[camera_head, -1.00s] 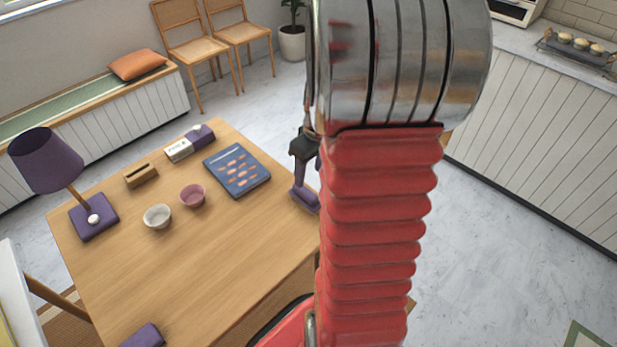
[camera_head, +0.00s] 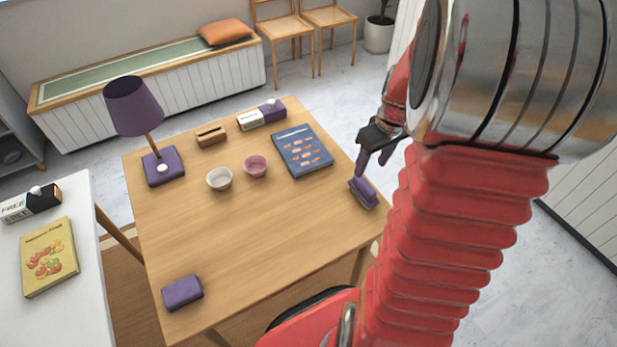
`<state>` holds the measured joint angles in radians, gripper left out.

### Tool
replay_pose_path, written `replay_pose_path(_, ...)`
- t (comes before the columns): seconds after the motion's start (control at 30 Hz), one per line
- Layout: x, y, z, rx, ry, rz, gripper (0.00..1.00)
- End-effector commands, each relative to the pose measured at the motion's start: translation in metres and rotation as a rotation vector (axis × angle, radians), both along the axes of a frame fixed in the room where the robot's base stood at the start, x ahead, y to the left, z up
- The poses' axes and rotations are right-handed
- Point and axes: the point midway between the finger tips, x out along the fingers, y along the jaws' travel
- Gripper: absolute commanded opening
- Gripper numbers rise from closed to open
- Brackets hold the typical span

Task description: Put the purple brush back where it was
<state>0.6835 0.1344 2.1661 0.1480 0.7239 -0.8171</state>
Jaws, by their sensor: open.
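The purple brush (camera_head: 364,193) lies on the wooden table (camera_head: 270,230) close to its right edge, right of the blue book. My gripper (camera_head: 373,164) is just above the brush, with its two purple-looking fingers spread apart and pointing down. The left fingertip shows very near the brush's far end; I cannot tell whether it touches. Nothing shows between the fingers.
The table also holds a blue book (camera_head: 302,150), a pink bowl (camera_head: 255,167), a white bowl (camera_head: 219,179), a purple lamp (camera_head: 134,106), a wooden slotted box (camera_head: 211,136), a carton (camera_head: 262,114) and a purple block (camera_head: 182,292). A white table (camera_head: 75,300) stands left.

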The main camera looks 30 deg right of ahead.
Motion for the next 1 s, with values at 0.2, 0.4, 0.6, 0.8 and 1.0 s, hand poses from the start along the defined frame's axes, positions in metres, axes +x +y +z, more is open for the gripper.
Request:
replay_pose_path(0.2,0.007,0.043,0.036,-0.025,-0.038,0.006,0.51)
replay_pose_path(0.4,0.006,0.090,0.070,-0.041,-0.081,0.004,0.51)
replay_pose_path(0.6,-0.003,0.136,0.099,-0.049,-0.130,0.001,0.51)
replay_pose_path(0.8,-0.019,0.177,0.123,-0.049,-0.182,-0.003,0.51)
replay_pose_path(1.0,-0.040,0.214,0.142,-0.037,-0.238,-0.009,0.51)
